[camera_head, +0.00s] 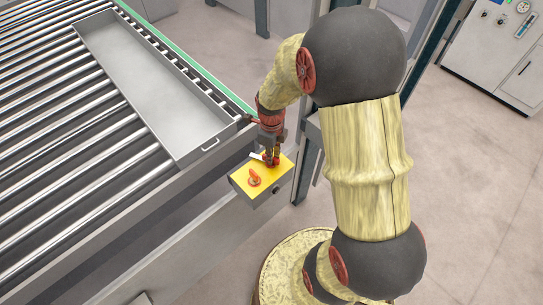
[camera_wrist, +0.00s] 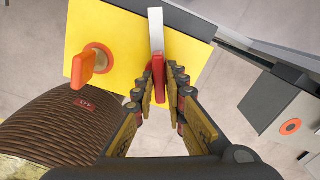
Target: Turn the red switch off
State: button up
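The red switch (camera_wrist: 158,78) is a narrow red handle at the end of a pale flat strip (camera_wrist: 156,28), over a yellow panel (camera_wrist: 190,60). My gripper (camera_wrist: 160,76) points down at the panel, with its two fingertips close on either side of the red handle. The fingers look shut on it, though contact is partly hidden. An orange rotary knob (camera_wrist: 93,65) sits on the panel to the left, apart from the fingers. In the head view the yellow box (camera_head: 243,184) shows with the orange knob (camera_head: 254,178), and my gripper (camera_head: 271,160) largely hides the red switch.
A roller conveyor (camera_head: 70,150) carries a long grey tray (camera_head: 145,80) with a handle, close to the box's left. A dark post stands behind my arm. A grey cabinet (camera_head: 500,50) is at the far right. Open floor (camera_head: 470,200) lies to the right.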

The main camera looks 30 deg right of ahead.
jog(key=o, duration=0.3)
jog(key=shift+o, duration=0.2)
notch_tip(320, 180, up, 12)
dwell(0.6)
dwell(0.4)
